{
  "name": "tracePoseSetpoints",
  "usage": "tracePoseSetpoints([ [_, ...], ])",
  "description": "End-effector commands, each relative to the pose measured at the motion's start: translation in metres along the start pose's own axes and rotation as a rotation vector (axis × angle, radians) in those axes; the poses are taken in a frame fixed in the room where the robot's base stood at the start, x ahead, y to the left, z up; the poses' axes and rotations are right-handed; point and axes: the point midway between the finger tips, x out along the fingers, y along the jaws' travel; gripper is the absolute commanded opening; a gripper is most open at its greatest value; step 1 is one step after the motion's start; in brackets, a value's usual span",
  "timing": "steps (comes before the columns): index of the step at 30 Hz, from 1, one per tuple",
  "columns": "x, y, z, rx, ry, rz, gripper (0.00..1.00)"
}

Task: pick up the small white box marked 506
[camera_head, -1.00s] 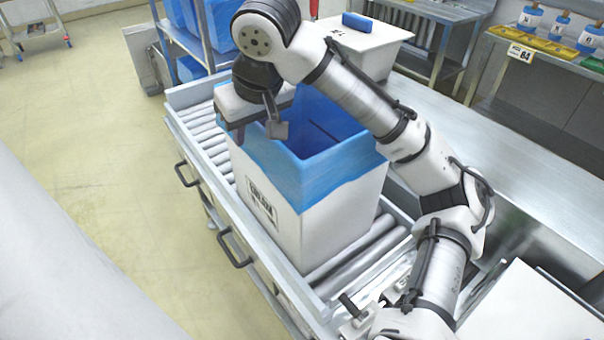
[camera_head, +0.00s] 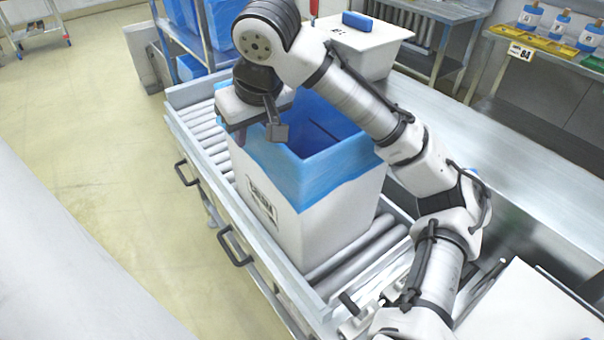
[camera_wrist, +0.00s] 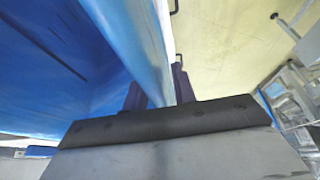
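A white box (camera_head: 316,240) with a blue liner (camera_head: 335,165) folded over its rim stands upright and open on the roller conveyor. Its dark front label (camera_head: 262,205) is too blurred to read, so I cannot tell whether it is the box marked 506. My gripper (camera_head: 238,135) points down at the box's left rim, partly hidden by my wrist. In the wrist view, the fingers of my gripper (camera_wrist: 158,93) stand apart, one on each side of the liner-covered wall (camera_wrist: 135,35). I cannot tell whether they press on it.
The roller conveyor (camera_head: 205,130) has a raised metal side rail. A white lidded box (camera_head: 375,50) with a blue handle stands behind. A rack (camera_head: 185,35) with blue bins is at back left. A metal table (camera_head: 500,140) lies to the right. The floor at left is clear.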

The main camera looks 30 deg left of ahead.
Motion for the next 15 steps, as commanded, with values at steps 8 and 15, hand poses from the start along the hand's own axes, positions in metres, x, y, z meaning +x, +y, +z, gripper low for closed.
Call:
tracePoseSetpoints([
  [8, -0.0002, 0.0, -0.0001, 0.0, 0.0, 0.0, 0.0],
  [15, -0.0002, 0.0001, -0.0001, 0.0, 0.0, 0.0, 0.0],
])
